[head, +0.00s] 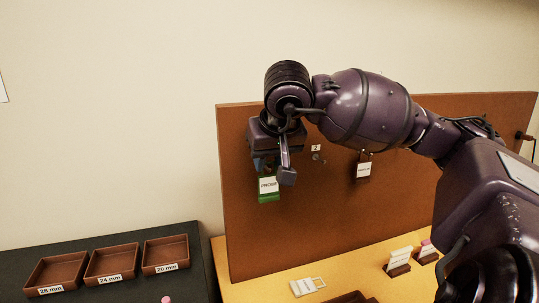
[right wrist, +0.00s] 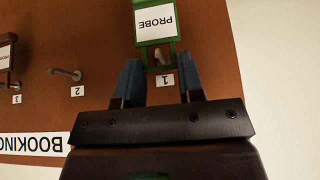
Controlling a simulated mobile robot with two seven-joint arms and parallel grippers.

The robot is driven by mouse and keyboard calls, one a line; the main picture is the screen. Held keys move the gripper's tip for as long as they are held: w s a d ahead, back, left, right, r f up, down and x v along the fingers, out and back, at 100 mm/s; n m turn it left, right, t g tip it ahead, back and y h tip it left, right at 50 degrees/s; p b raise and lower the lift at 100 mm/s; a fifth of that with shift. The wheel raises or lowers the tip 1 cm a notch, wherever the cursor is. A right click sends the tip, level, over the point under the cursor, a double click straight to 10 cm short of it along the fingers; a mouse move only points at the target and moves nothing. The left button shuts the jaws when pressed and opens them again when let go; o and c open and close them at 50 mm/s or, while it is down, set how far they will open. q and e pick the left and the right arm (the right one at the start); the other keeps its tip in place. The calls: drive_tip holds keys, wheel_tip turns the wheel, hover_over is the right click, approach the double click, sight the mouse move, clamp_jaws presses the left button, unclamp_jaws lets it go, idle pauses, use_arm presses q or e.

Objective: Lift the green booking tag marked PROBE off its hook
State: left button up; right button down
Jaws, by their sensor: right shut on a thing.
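The green booking tag with a white PROBE label (head: 268,196) is at the left part of the brown upright board. It also shows in the right wrist view (right wrist: 155,38), upside down. Hook 1 (right wrist: 158,60) shows in the opening at the tag's top, beside the number 1 label, so the tag is still at its hook. My left gripper is not in view.
Hook 2 (right wrist: 65,73) is empty. A brown tag with a white label (head: 363,170) hangs further right on the board (head: 300,235). Labelled trays (head: 112,264) stand on a dark surface at lower left. Small card stands (head: 399,262) are on the yellow table (head: 255,285).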

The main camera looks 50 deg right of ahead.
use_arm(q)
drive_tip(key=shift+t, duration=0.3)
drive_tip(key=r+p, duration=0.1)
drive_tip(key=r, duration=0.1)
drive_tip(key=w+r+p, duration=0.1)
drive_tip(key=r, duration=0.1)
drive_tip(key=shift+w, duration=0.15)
use_arm(e)
drive_tip(key=s+a, duration=0.3)
drive_tip(key=s, duration=0.3)
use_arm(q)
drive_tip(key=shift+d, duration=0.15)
use_arm(e)
drive_tip(key=shift+w+a, duration=0.1)
